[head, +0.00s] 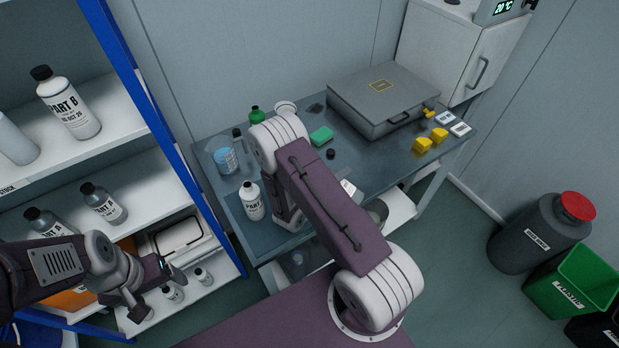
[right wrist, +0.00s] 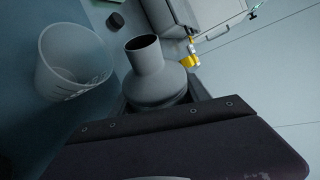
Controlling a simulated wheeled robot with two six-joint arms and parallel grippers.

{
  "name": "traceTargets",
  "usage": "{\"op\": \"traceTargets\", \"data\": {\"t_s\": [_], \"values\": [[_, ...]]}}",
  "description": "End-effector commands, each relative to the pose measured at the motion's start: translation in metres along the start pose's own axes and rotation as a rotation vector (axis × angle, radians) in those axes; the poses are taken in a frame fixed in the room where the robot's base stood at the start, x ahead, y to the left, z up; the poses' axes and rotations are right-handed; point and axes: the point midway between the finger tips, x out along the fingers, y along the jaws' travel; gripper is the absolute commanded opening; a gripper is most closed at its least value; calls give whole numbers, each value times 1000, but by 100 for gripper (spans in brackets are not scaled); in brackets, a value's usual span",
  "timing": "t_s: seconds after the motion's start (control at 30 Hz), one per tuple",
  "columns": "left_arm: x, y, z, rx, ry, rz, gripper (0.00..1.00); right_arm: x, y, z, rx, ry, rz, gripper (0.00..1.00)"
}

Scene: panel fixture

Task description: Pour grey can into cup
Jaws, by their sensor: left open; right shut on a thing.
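The grey can (right wrist: 155,82), with a narrow open neck, shows in the right wrist view. My right gripper (right wrist: 160,108) is shut on its body. The cup (right wrist: 72,62), a translucent beaker with markings near its base, stands left of the can's neck, apart from it in this view. I cannot tell how far the can is tilted, and no liquid shows leaving it. In the head view my right arm hides the can and cup. My left gripper (head: 148,290) is open and empty in front of the lower shelves at the left.
The bench (head: 385,160) carries a grey case (head: 383,98), a green sponge (head: 321,136), yellow pieces (head: 422,145), a blue beaker (head: 224,158) and a white bottle (head: 251,201). A shelf rack (head: 165,125) with bottles stands left. Bins (head: 540,238) stand right on open floor.

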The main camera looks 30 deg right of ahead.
Motion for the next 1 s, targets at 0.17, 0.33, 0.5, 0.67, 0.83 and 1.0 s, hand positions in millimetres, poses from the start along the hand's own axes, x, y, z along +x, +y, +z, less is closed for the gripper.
{"op": "traceTargets", "data": {"t_s": [0.17,0.33,0.5,0.67,0.83,1.0], "values": [[0,0,0,0,0,0,80,0,-1,0,-12,2,-6,0],[1,0,0,0,0,0,80,0,0,-1,-26,7,-8,0],[1,0,0,0,0,0,80,0,0,-1,-38,10,-13,0],[0,0,0,0,0,0,80,0,0,-1,-51,14,-18,0],[2,0,0,0,0,0,80,1,1,-2,-63,18,-21,0],[2,0,0,0,0,0,80,1,1,-2,-77,21,-25,0]]}}
